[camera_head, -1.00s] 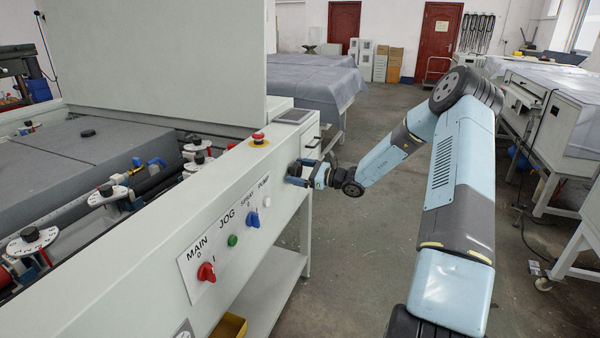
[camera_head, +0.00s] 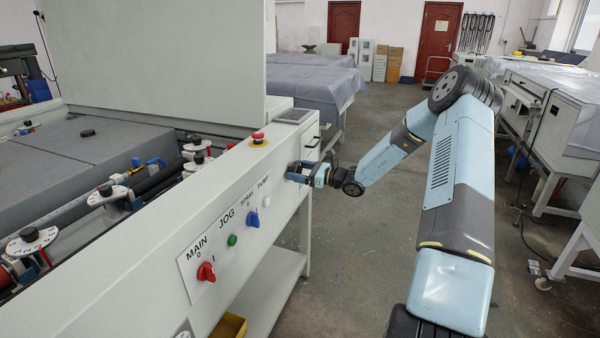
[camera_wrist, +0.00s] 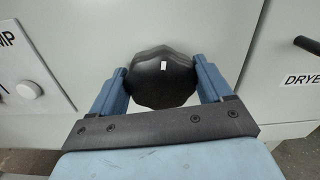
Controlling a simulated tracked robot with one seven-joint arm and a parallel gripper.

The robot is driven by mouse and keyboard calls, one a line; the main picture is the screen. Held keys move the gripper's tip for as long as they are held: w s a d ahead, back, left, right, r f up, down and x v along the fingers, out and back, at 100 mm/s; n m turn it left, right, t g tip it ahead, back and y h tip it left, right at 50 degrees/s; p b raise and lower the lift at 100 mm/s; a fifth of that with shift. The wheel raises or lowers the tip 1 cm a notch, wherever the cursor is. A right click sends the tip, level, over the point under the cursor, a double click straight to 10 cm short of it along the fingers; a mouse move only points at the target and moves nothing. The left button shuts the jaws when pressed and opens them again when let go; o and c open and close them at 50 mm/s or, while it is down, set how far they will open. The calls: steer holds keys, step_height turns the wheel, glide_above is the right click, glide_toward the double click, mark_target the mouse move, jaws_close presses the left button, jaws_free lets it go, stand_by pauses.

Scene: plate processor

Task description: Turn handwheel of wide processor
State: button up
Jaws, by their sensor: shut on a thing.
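The wide processor (camera_head: 150,250) is the long pale machine at left in the head view. Its handwheel (camera_wrist: 162,76) is a black lobed knob with a small white mark, seen in the wrist view against the pale front panel. My gripper (camera_wrist: 162,84) has its two blue fingers on the left and right sides of the handwheel and is shut on it. In the head view my gripper (camera_head: 297,173) is at the far right end of the front panel, where the handwheel is mostly hidden by the fingers.
The panel carries a red MAIN switch (camera_head: 206,271), a green JOG button (camera_head: 232,240), a blue SPRAY switch (camera_head: 253,219) and a white PUMP button (camera_head: 266,201). A red emergency button (camera_head: 258,138) sits on top. A dark handle (camera_wrist: 307,45) is right of the handwheel.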

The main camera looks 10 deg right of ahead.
steer(key=m, duration=0.4)
steer(key=shift+w+f+m, duration=0.1)
steer(key=shift+w+m, duration=0.05)
steer(key=shift+m, duration=2.25)
steer(key=o, duration=1)
steer(key=shift+d, duration=0.1)
steer(key=shift+d, duration=0.1)
steer(key=v, duration=1.3)
steer(key=shift+d, duration=0.2)
